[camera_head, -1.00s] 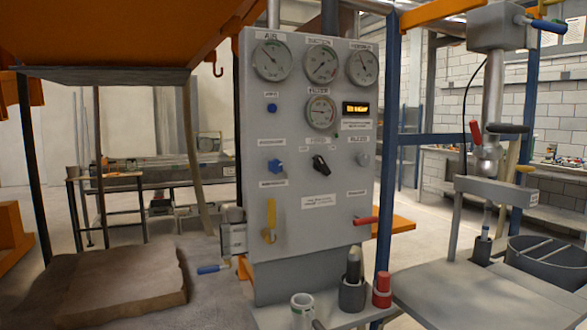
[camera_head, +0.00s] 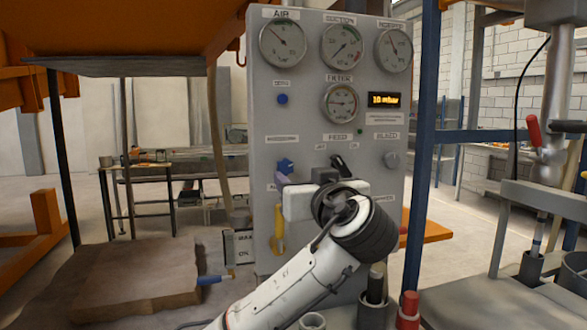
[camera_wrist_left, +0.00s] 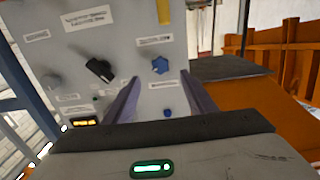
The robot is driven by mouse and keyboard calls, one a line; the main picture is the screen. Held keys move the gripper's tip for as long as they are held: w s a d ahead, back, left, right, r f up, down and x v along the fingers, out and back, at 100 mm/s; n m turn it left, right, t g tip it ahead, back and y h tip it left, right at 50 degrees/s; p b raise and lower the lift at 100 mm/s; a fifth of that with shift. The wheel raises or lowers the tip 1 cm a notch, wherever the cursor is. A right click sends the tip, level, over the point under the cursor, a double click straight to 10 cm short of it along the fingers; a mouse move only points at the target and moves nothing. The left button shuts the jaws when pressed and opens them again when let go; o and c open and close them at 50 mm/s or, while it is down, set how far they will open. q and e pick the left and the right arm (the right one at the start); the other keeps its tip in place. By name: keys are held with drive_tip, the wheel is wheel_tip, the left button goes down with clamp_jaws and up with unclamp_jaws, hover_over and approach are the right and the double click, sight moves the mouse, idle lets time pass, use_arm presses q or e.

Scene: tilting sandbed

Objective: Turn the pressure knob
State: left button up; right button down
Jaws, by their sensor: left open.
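The grey control panel (camera_head: 260,110) stands upright in front of me. The blue pressure knob (camera_head: 285,164) is on its left side, partly hidden behind my left gripper. My left gripper (camera_head: 303,178) is in front of the panel, just below and right of this knob. In the left wrist view, the open fingers (camera_wrist_left: 161,98) point at the panel. The blue knob (camera_wrist_left: 160,65) shows beyond the gap between the fingertips. Nothing is held, and no contact with the knob is visible. My right gripper is not in view.
A black feed knob (camera_head: 343,166) and a grey bleed knob (camera_head: 392,160) sit right of the blue knob. A yellow handle (camera_head: 278,230) hangs below. Gauges fill the panel's top; the display (camera_head: 384,99) reads about 10 mbar. A blue post (camera_head: 424,140) stands at right.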

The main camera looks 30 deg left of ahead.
sight(286, 169)
use_arm(q)
drive_tip(key=p+x, duration=0.1)
drive_tip(key=x, duration=0.6)
drive_tip(key=shift+a+r+p, duration=0.1)
drive_tip(key=shift+a+p, duration=0.05)
drive_tip(key=shift+p, duration=0.15)
drive_tip(key=shift+w+a, duration=0.4)
drive_tip(key=shift+w, duration=0.05)
drive_tip(key=c, duration=1)
drive_tip(key=shift+c, duration=0.2)
drive_tip(key=shift+m, duration=0.3)
